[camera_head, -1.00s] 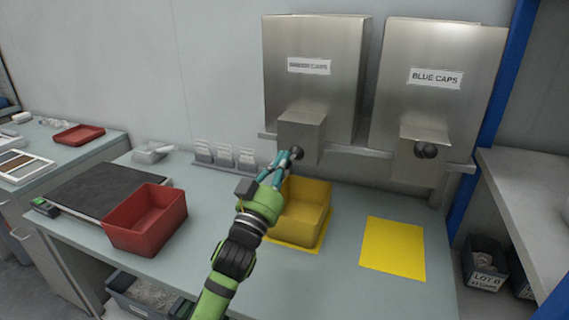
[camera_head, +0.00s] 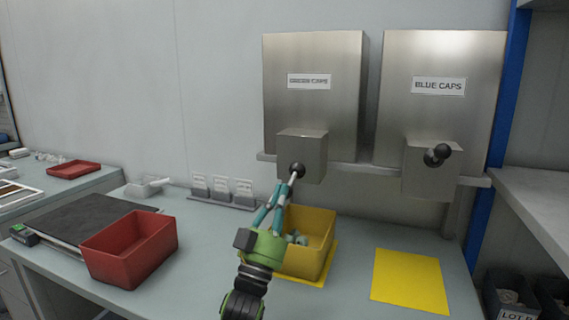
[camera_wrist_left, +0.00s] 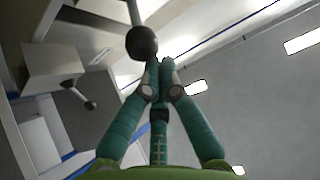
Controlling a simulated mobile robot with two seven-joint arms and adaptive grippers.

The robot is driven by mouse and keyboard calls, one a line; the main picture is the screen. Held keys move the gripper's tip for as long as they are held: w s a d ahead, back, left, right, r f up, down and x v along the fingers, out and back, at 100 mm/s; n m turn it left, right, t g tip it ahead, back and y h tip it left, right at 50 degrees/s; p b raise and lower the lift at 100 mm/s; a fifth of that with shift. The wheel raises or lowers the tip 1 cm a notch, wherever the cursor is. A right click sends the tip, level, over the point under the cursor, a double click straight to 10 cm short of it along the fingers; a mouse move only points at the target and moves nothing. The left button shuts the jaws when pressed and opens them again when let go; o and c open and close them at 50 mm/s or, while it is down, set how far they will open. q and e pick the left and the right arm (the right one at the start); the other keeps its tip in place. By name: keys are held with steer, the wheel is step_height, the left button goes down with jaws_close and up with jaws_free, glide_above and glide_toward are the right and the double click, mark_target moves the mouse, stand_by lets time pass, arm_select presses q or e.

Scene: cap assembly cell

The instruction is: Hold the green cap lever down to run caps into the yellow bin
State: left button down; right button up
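The green cap lever has a dark ball knob (camera_head: 297,170) on the left dispenser's outlet box (camera_head: 302,145); it sits lower on its box than the blue cap lever's knob (camera_head: 442,151). My left gripper (camera_head: 290,186) is at the green knob with its fingertips together. In the left wrist view the fingers (camera_wrist_left: 163,66) meet right beside the knob (camera_wrist_left: 142,43), not around it; contact looks likely. The yellow bin (camera_head: 318,260) stands below the outlet, partly hidden by my gripper. Some pale green caps (camera_head: 297,238) lie inside it. My right gripper is out of view.
The blue caps dispenser (camera_head: 438,105) hangs to the right above a bare yellow mat (camera_head: 411,281). A red bin (camera_head: 130,250) and a dark pad (camera_head: 75,222) are on the left of the bench. Small card holders (camera_head: 222,192) stand along the wall.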

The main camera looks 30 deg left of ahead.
arm_select(q)
steer(key=shift+w+f, duration=0.15)
steer(key=shift+f, duration=0.4)
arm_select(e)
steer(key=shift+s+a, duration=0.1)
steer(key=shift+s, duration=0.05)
arm_select(q)
steer(key=shift+f, duration=0.15)
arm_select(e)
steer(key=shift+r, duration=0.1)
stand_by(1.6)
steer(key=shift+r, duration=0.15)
